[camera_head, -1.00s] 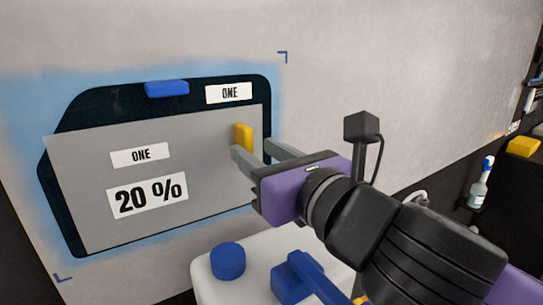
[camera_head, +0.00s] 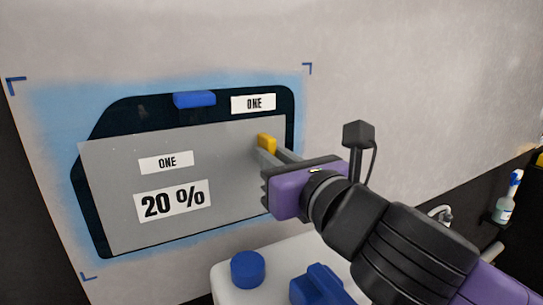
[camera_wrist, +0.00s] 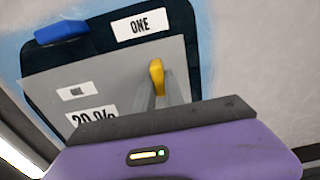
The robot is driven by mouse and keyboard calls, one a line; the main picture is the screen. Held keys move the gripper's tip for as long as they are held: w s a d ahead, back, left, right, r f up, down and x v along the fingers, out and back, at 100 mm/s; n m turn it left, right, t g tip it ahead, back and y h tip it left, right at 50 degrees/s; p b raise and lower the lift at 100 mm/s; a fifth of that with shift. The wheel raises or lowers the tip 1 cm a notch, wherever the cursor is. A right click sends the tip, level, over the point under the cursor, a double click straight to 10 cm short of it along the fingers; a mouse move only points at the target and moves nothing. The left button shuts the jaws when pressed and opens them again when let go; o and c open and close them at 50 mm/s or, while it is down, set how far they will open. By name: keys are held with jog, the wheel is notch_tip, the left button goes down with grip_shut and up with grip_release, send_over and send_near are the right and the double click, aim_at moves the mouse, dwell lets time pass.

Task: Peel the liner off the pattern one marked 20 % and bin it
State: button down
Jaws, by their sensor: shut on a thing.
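The grey liner sheet (camera_head: 120,165), labelled ONE and 20 %, covers most of a dark window pattern (camera_head: 130,118) on the wall. The dark pattern shows along the top, left and right edges and carries its own ONE label (camera_head: 253,103). A yellow tab (camera_head: 266,142) sits near the liner's upper right. My gripper (camera_head: 270,152) is shut on the yellow tab; the wrist view also shows the yellow tab (camera_wrist: 157,75) between the fingers. The liner looks flat, and I cannot tell whether any edge has lifted. No bin is in view.
A blue block (camera_head: 194,99) sits on the pattern's top edge. A spray bottle (camera_head: 505,200) stands at the right.

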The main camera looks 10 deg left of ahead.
jog(key=shift+b+v, duration=0.45)
jog(key=shift+v, duration=2.1)
